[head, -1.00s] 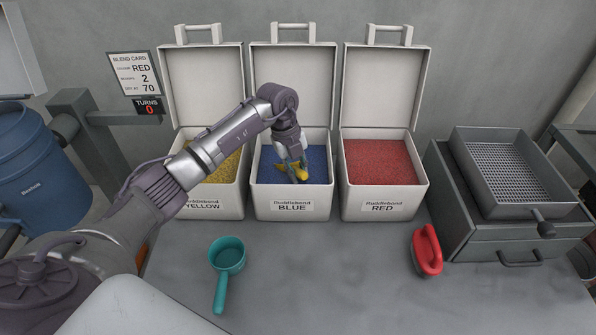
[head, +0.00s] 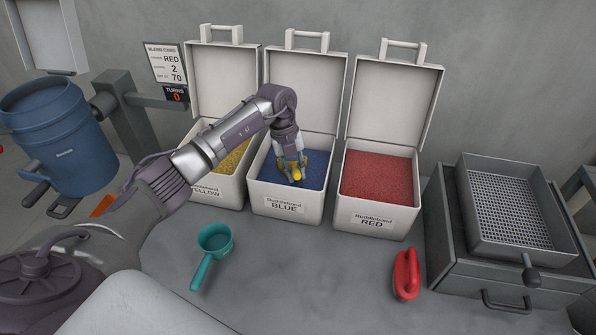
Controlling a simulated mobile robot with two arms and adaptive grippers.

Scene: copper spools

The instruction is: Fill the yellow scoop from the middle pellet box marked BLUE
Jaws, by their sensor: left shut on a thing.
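The middle pellet box marked BLUE (head: 284,207) stands open on the bench, holding blue pellets (head: 315,178). My left gripper (head: 289,162) reaches down into this box and is shut on the yellow scoop (head: 296,174). The scoop is low, at or near the pellet surface. Most of its bowl is hidden, so I cannot tell what it holds. My right gripper is not in view.
The YELLOW box (head: 210,190) and RED box (head: 371,222) stand open on either side. A blue drum (head: 62,150) is at left.

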